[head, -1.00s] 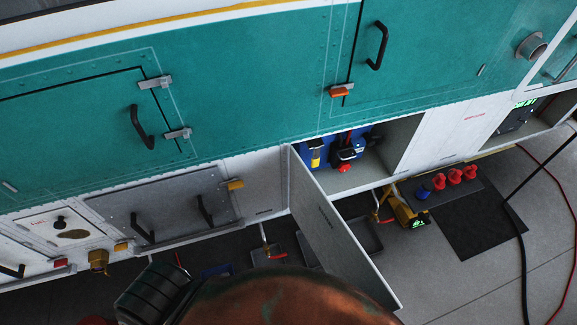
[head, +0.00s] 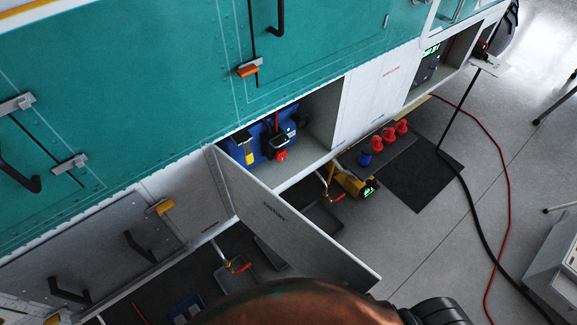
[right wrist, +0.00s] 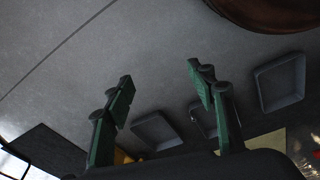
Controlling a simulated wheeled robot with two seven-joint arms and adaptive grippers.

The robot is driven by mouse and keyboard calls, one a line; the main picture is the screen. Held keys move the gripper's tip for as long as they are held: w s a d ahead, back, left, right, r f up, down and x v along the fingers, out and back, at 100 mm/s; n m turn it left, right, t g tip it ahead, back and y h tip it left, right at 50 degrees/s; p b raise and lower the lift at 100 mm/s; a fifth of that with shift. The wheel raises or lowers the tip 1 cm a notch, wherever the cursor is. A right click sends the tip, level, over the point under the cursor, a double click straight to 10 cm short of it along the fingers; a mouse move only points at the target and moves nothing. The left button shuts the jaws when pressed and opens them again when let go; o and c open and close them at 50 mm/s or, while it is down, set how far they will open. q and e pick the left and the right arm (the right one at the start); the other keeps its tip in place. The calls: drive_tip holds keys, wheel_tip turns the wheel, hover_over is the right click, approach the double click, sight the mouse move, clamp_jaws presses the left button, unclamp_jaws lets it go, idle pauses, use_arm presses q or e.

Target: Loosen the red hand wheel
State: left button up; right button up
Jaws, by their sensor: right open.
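A small round red part (head: 281,155), probably the red hand wheel, shows on the front of a blue unit (head: 243,152) inside the open compartment in the head view. A black connector sits just above it. Two other small red handles, on the fittings under the panel, show at the left (head: 238,266) and right (head: 337,198); I cannot tell their exact shape. In the right wrist view my right gripper (right wrist: 160,76) is open and empty, with its two green fingers apart over the grey floor. The red part is not visible there. My left gripper is not in view.
The open compartment door (head: 290,222) juts out toward me. A yellow device (head: 350,184), grey trays (right wrist: 280,83) and a dark mat (head: 420,180) with red and blue caps lie below. A black hose and red cable cross the floor at right.

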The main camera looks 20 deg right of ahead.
drive_tip(key=w+d+r+t+b, duration=0.1)
drive_tip(key=w+r+b, duration=0.3)
drive_tip(key=r, duration=0.4)
drive_tip(key=w+d+r+t+b, duration=0.1)
drive_tip(key=w+r+b, duration=0.4)
drive_tip(key=r, duration=0.4)
drive_tip(key=w+r+m+t+h+b, duration=0.1)
drive_tip(key=w+r+t, duration=0.35)
drive_tip(key=w, duration=0.65)
drive_tip(key=w+r+m+t, duration=0.1)
drive_tip(key=w+r+t, duration=0.4)
drive_tip(key=w, duration=0.6)
drive_tip(key=n+t+y, duration=0.5)
drive_tip(key=t+y, duration=0.3)
drive_tip(key=y, duration=0.1)
approach(282, 157)
drive_tip(key=shift+w+a+r, duration=0.2)
drive_tip(key=shift+w, duration=0.45)
drive_tip(key=b+x, duration=0.1)
drive_tip(key=x, duration=0.6)
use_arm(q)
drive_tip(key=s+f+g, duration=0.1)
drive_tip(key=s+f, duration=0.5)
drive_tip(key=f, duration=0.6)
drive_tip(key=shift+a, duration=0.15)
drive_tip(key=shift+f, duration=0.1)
use_arm(e)
drive_tip(key=shift+c, duration=0.7)
